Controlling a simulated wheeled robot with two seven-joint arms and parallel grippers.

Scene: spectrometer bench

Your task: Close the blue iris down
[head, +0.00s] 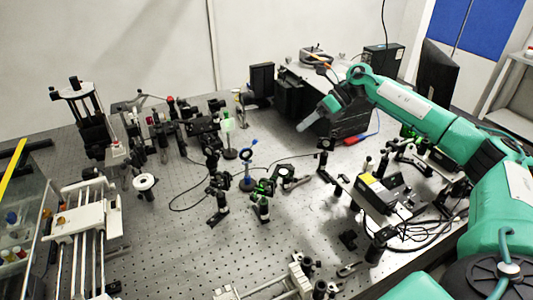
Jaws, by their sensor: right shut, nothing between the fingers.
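The blue iris (247,157) stands upright on a blue post and base near the middle of the perforated bench. A short blue lever sticks out at its upper right. How far its aperture is open is too small to tell. My right arm comes in from the right, and my right gripper (308,122) is shut and empty. It is above the bench, to the right of and higher in the picture than the blue iris, apart from it. My left gripper is not in view.
A green-topped part (228,125) stands just behind the iris. Black optic mounts (262,190) with cables stand close in front. A yellow-topped box (377,192) is at the right, and a white rail stage (85,222) is at the left. Bare bench (165,240) shows at front left.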

